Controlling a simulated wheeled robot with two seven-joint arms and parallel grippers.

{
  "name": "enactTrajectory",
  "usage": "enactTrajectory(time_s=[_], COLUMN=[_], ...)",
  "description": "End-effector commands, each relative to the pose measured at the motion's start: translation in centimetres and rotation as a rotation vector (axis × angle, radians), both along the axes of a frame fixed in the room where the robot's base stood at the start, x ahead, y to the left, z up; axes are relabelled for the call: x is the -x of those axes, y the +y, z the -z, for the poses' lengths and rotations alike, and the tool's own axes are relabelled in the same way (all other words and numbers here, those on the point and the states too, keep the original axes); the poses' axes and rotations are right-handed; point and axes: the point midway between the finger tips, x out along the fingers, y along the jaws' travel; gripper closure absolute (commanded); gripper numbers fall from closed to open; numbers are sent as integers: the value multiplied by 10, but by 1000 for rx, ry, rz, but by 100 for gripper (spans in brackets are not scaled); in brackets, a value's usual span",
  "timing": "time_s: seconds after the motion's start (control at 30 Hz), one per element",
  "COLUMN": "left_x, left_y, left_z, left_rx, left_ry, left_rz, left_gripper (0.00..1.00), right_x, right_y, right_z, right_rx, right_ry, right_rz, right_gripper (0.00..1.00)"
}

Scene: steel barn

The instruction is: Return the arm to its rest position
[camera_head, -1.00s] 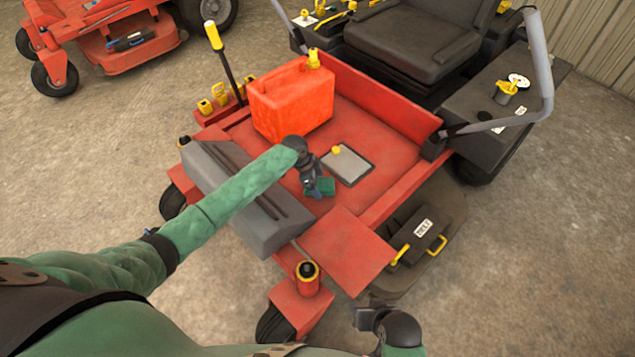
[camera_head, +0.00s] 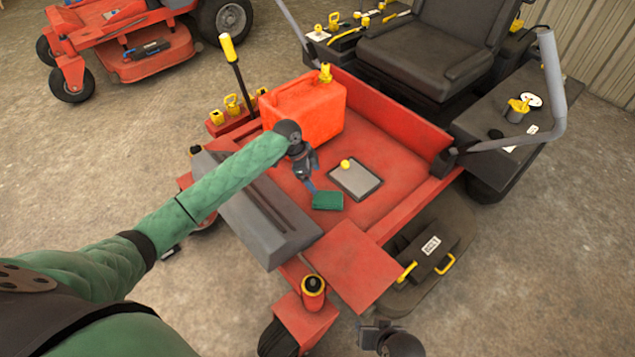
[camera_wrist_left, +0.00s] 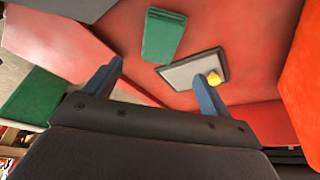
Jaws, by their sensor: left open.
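My left arm reaches over the red footplate (camera_head: 388,157) of a mower. My left gripper (camera_head: 309,184) is open and empty just above the plate. In the left wrist view its two blue-grey fingers (camera_wrist_left: 156,74) are spread apart with nothing between them. A small green block (camera_head: 327,201) lies on the footplate just beyond the fingertips, apart from them; it also shows in the left wrist view (camera_wrist_left: 163,36). My right gripper (camera_head: 376,336) is only partly seen at the bottom edge, and its fingers cannot be made out.
A red fuel can (camera_head: 303,110) stands close beside my left wrist. A grey tablet-like panel (camera_head: 357,181) with a yellow knob (camera_head: 346,165) lies right of the gripper. A grey sloped cover (camera_head: 256,213) sits under my forearm. A yellow-topped lever (camera_head: 233,65) rises behind.

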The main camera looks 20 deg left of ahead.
Motion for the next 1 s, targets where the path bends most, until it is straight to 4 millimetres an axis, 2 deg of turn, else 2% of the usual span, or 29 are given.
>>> enactTrajectory(time_s=[0.67,0.87,1.0], left_x=[0,2,0], left_y=[1,3,11], left_z=[-4,-4,-4], left_rx=[1,1,-50], left_ry=[3,52,75], left_rz=[-7,-113,-234], left_gripper=[17,17,17], right_x=[-5,2,12], right_y=[-1,-2,-4], right_z=[-2,1,5], right_rx=[1,8,31], right_ry=[-11,19,77], right_rz=[1,-6,-21], right_gripper=[64,64,64])
